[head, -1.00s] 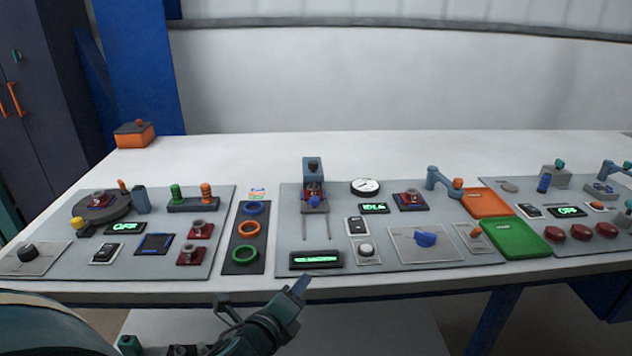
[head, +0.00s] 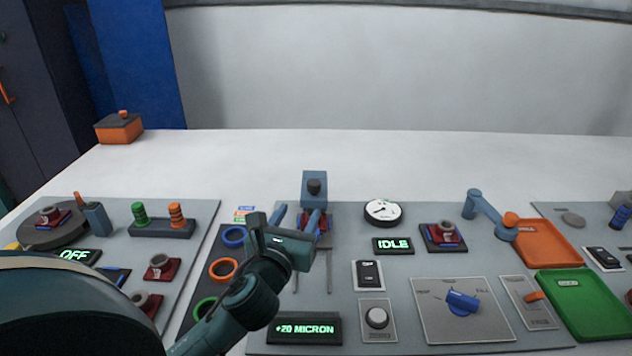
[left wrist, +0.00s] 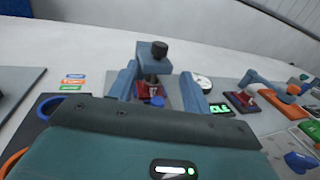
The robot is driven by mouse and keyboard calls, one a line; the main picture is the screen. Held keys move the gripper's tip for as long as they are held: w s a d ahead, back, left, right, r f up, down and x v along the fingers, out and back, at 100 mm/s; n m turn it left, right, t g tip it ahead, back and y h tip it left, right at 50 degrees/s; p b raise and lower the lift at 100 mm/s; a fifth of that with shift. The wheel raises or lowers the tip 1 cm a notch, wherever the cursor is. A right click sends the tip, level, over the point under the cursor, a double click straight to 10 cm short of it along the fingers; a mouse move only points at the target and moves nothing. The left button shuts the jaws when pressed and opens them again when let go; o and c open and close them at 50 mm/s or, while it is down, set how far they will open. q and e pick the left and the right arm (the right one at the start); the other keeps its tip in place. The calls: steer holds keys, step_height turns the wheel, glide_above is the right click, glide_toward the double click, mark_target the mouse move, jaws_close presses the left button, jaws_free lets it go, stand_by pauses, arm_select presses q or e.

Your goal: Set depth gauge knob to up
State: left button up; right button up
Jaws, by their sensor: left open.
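The gauge stand (head: 314,187) is a blue-grey block with a dark knob on top, standing at the back of the middle panel; it also shows in the left wrist view (left wrist: 151,55). A small blue knob (left wrist: 157,102) is low on its front, in front of a red part. In the head view my gripper largely covers that area. My left gripper (head: 297,212) is open and empty, in front of the stand. In the left wrist view its fingers appear on either side of the stand; contact cannot be told. My right gripper is out of view.
A display (head: 304,329) reads "+20 MICRON" and another (head: 393,245) reads "IDLE". A dial gauge (head: 383,212), a blue rotary selector (head: 462,302), a rocker switch (head: 368,274) and a blue-orange lever arm (head: 488,210) stand to the right. Coloured rings (head: 223,268) lie left.

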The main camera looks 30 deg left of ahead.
mark_target(314, 182)
arm_select(q)
steer(key=x, duration=1.1)
steer(key=shift+w, duration=0.3)
jaws_close()
